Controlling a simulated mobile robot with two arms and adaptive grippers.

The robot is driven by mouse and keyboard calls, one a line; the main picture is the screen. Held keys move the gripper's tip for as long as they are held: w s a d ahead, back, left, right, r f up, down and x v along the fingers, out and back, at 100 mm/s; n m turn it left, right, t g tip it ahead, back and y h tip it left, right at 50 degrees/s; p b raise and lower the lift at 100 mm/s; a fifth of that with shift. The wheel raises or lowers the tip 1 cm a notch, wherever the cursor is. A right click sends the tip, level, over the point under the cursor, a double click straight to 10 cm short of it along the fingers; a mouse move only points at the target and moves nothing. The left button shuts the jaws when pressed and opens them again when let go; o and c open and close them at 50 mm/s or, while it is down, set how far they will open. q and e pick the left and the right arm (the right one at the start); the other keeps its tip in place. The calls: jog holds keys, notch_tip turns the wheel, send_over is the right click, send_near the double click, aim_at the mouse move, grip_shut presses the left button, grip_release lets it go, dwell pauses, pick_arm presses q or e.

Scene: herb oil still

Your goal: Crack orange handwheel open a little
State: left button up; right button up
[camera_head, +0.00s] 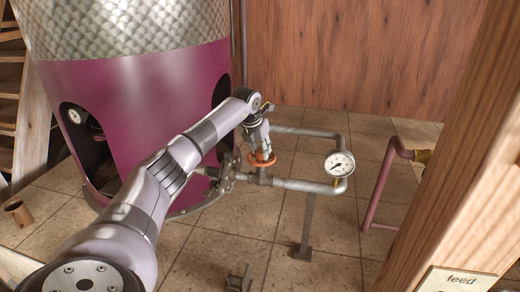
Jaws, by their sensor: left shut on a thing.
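The orange handwheel (262,159) sits on a valve on the grey pipework, to the right of the big vessel. My left arm reaches in from the lower left. Its gripper (259,150) points down at the handwheel from above and is shut on it. The fingertips are small in this view and partly hide the wheel's far side. My right gripper does not show.
A magenta and quilted-metal vessel (140,90) stands behind my arm. A round gauge (339,164) is on the grey pipe (305,186) to the right. A pink pipe (381,187) and a wooden post (465,140) stand farther right.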

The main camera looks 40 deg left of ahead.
pick_arm(q)
jog(key=n+y, duration=0.1)
jog(key=n, duration=0.1)
jog(key=shift+w+d+r+n+p, duration=0.1)
jog(key=shift+n+p, duration=0.2)
jog(key=shift+n+g+y, duration=0.3)
jog(key=shift+n, duration=0.6)
jog(key=n, duration=0.2)
jog(key=n+g+y, duration=0.1)
jog(key=n, duration=0.2)
jog(key=shift+w+d, duration=0.2)
jog(key=shift+g, duration=0.3)
jog(key=o, duration=1.2)
jog(key=shift+c, duration=0.2)
jog(key=v, duration=1.1)
jog(key=shift+d+r, duration=0.25)
jog(key=shift+r, duration=0.1)
